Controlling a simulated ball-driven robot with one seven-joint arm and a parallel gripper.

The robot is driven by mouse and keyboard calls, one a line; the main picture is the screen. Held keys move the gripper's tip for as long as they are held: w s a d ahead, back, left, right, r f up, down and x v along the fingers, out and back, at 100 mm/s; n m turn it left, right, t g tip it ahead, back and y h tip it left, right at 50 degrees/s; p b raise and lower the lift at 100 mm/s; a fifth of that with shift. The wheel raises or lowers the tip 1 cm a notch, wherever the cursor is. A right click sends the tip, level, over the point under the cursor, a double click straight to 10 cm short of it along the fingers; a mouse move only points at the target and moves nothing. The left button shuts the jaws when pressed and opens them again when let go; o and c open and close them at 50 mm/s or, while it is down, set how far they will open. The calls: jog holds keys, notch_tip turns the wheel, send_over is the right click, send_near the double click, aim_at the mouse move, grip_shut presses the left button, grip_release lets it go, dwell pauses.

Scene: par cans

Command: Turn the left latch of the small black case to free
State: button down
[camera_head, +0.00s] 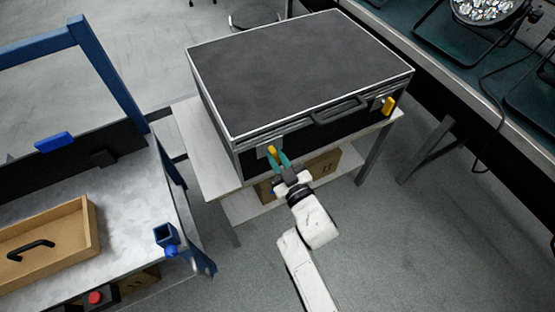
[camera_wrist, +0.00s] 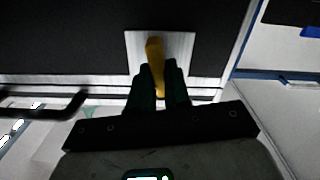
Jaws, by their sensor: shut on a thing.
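The black case (camera_head: 300,65) with silver edges lies shut on a light table. Its left latch (camera_head: 271,150) is a yellow lever on a silver plate at the front left. In the wrist view the yellow lever (camera_wrist: 154,52) stands on the silver plate (camera_wrist: 183,45), slightly tilted. My gripper (camera_head: 283,163) is at the left latch. In the wrist view its dark green fingers (camera_wrist: 160,85) are shut on the lever's near end, which they partly hide. The right latch (camera_head: 388,106), also yellow, is at the front right, past the black handle (camera_head: 340,109).
The table (camera_head: 205,150) has a lower shelf with a cardboard box (camera_head: 322,165). A workbench with a wooden tray (camera_head: 85,215) and blue posts stands at the left. A dark green bench (camera_head: 425,50) with lamps is at the right. The floor in front is clear.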

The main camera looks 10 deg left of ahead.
jog(key=n+b, duration=0.2)
jog(key=n, duration=0.2)
jog(key=shift+a+f+n, duration=0.1)
jog(key=shift+n, duration=0.2)
jog(key=shift+s+a+f+n+b, duration=0.1)
jog(key=shift+n+b, duration=1.05)
jog(key=shift+n, duration=1.6)
jog(key=shift+a+n+b, duration=0.1)
jog(key=shift+n+b, duration=1.05)
jog(key=shift+n, duration=1.6)
jog(key=c, duration=1.1)
grip_release()
jog(key=shift+f, duration=0.1)
